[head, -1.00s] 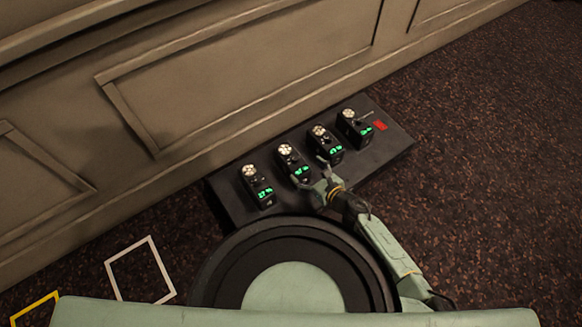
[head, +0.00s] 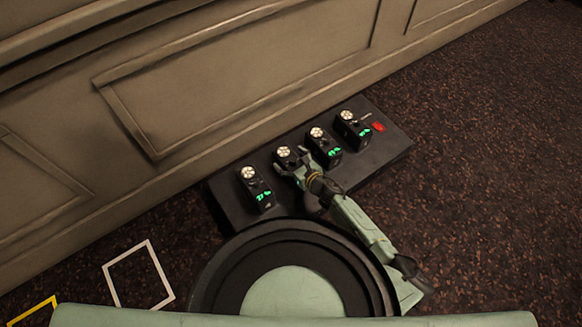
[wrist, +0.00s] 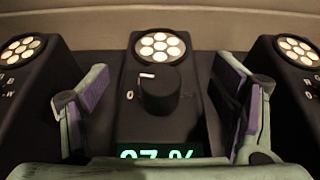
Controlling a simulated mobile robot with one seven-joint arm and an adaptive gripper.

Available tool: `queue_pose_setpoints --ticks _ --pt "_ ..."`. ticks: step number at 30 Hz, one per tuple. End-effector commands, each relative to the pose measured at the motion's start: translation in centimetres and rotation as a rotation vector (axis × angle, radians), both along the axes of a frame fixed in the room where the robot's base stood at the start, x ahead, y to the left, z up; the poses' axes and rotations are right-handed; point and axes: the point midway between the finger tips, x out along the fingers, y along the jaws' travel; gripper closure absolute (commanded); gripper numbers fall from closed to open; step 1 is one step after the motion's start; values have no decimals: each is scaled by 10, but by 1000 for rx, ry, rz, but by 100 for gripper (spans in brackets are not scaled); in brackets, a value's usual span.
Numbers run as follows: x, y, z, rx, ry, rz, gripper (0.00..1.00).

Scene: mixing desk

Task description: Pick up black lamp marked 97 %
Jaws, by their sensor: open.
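A black lamp (wrist: 155,95) stands between my fingers in the wrist view. It has a round cluster of lit bulbs on top, a dark knob, and a green display partly cut off that appears to read 97 %. In the head view this lamp (head: 284,153) is second from the left in the row, its front covered by my gripper. My gripper (wrist: 168,110) is open, with one finger on each side of the lamp and visible gaps between. It also shows in the head view (head: 291,166).
The lamps stand on a dark low platform (head: 230,203) against a panelled wall. Other black lamps stand left (head: 257,188), right (head: 325,146) and far right (head: 352,130). A red button (head: 378,127) is at the right end. White (head: 148,289) and yellow floor outlines lie lower left.

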Motion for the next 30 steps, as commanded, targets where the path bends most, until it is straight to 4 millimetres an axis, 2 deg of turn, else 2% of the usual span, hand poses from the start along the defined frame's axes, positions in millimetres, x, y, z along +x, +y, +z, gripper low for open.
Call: queue_pose_setpoints --ticks 2,5,30 --pt "0 0 0 0 0 0 20" --pt "0 0 0 0 0 0 25" --pt "-1 1 -1 1 2 0 81"
